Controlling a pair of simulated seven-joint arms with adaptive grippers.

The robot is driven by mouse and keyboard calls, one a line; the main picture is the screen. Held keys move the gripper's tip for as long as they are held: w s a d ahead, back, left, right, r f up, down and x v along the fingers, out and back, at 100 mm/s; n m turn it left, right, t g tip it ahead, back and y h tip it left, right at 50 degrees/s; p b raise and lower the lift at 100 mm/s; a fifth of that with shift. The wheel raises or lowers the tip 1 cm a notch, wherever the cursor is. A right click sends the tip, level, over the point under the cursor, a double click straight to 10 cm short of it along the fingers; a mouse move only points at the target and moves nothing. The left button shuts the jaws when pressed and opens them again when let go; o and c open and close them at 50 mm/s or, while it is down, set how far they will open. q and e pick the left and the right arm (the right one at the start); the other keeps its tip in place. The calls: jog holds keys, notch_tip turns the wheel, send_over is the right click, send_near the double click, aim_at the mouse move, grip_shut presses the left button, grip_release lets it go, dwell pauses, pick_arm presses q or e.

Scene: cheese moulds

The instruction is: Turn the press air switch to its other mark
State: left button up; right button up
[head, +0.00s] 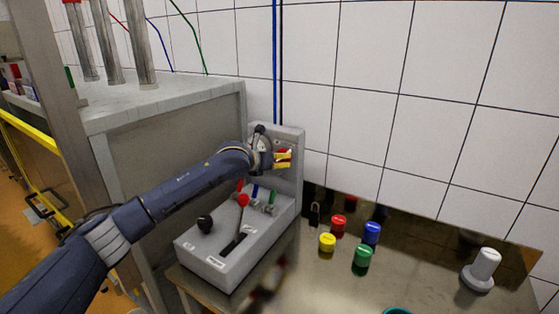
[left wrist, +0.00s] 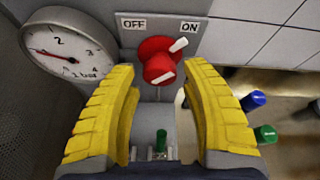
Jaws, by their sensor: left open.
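The air switch is a red rotary knob (left wrist: 158,62) on the grey panel of the control box. Its white pointer slants up and right, towards the ON label (left wrist: 189,27); the OFF label (left wrist: 134,24) is at upper left. My left gripper (left wrist: 156,78) is open, with one yellow finger on each side of and below the knob in the left wrist view. I see no clear contact with the knob. In the head view my left gripper (head: 284,160) is at the upright panel and hides most of the knob. My right gripper is not in view.
A pressure gauge (left wrist: 72,44) sits left of the knob. The control box (head: 226,262) carries a red-ball lever (head: 243,201), a black knob (head: 204,222) and small coloured levers below my arm. Coloured cylinders, such as a blue one (head: 372,233), stand on the steel table at right.

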pick_arm(q)
jog(key=shift+x, duration=1)
jog(key=shift+c, duration=0.5)
grip_shut()
